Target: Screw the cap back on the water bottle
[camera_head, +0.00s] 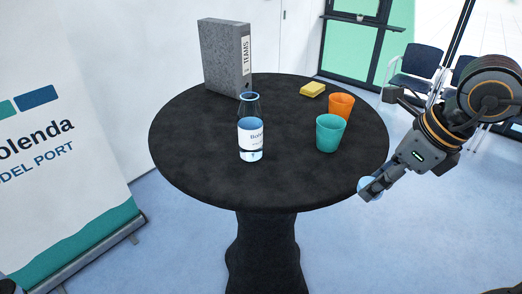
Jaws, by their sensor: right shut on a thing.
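A clear water bottle (251,128) with a white and blue label stands upright on the round black table (200,150), left of its middle. No cap shows on its neck. My right gripper (371,188) is off the table's right front edge, well to the right of the bottle. It is shut on a small light blue thing (368,187) that looks like the cap. The fingers partly hide it. My left gripper is not in view.
A grey binder (222,58) stands at the back left of the table. A yellow sponge (312,89), an orange cup (341,105) and a teal cup (329,133) are on the right side. The front of the table is clear. A banner (60,150) stands at the left.

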